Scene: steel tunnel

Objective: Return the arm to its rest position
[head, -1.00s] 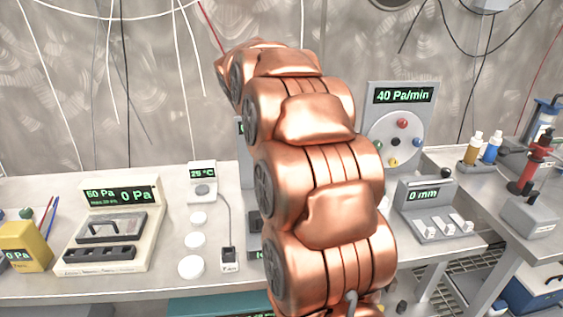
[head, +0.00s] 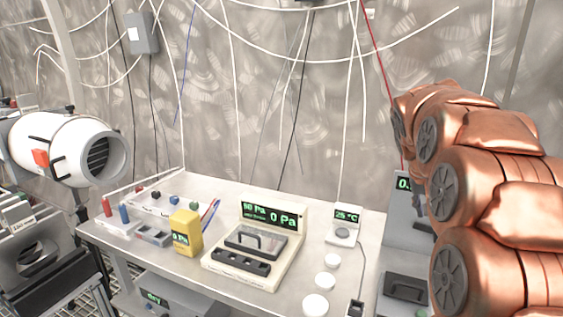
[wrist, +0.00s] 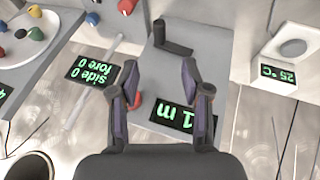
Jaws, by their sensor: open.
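My arm, copper-coloured and segmented, rises along the right side of the head view; its end and my gripper are not visible there. In the wrist view my gripper (wrist: 164,95) shows with its two dark fingers spread apart and nothing between them. Behind the fingers is a grey panel device (wrist: 205,75) with a black bracket and a green display reading "1 m", partly covered by a finger. The wrist view appears upside down, as the display text is inverted.
A bench (head: 200,297) carries a cream pressure device (head: 287,254), a yellow meter (head: 186,232), a 25 °C unit (head: 343,235) and white discs (head: 316,304). A white cylinder (head: 62,148) stands left. Cables hang along the wall. The wrist view shows a dial with coloured knobs (wrist: 35,11).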

